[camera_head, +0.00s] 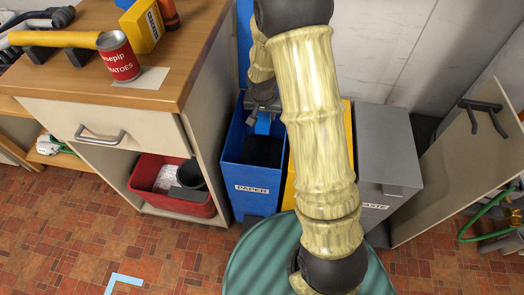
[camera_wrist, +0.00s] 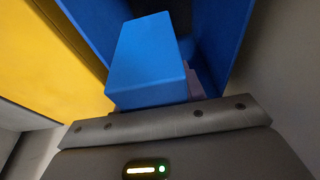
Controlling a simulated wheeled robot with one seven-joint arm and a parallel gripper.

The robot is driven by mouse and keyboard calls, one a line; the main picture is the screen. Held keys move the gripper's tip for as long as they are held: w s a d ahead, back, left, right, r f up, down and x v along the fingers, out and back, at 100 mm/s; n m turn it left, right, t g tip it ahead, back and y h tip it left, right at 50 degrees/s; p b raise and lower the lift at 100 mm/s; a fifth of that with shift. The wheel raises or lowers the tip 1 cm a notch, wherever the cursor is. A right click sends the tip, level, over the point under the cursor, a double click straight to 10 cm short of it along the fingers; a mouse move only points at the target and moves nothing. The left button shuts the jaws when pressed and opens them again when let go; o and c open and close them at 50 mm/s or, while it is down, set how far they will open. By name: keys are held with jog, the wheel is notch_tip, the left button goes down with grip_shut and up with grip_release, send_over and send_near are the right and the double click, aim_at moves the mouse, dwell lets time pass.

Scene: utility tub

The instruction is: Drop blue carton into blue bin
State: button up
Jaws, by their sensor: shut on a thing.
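The blue carton (camera_wrist: 148,62) fills the middle of the wrist view, shut in my gripper. In the head view my gripper (camera_head: 262,110) points down over the mouth of the blue bin (camera_head: 252,176), which is labelled PAPER. A small bright blue part of the carton (camera_head: 263,124) shows just below my gripper there. In the wrist view a blue wall of the bin (camera_wrist: 222,35) stands beside and behind the carton. The fingertips are mostly hidden by the carton.
A yellow bin (camera_head: 290,184) and a grey bin (camera_head: 390,160) stand right of the blue bin. A wooden counter (camera_head: 185,60) with a tomato can (camera_head: 119,57) is at left. A red crate (camera_head: 178,202) sits in the cabinet below. A green ribbed surface (camera_head: 262,262) is in front.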

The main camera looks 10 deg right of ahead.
jog(key=shift+f+b, duration=1.5)
jog(key=shift+f, duration=0.7)
jog(key=o, duration=1)
jog(key=shift+o, duration=0.2)
jog(key=shift+r, duration=0.1)
jog(key=p+v, duration=0.5)
jog(key=v, duration=1.2)
jog(key=shift+s+r, duration=0.1)
jog(key=shift+r, duration=0.05)
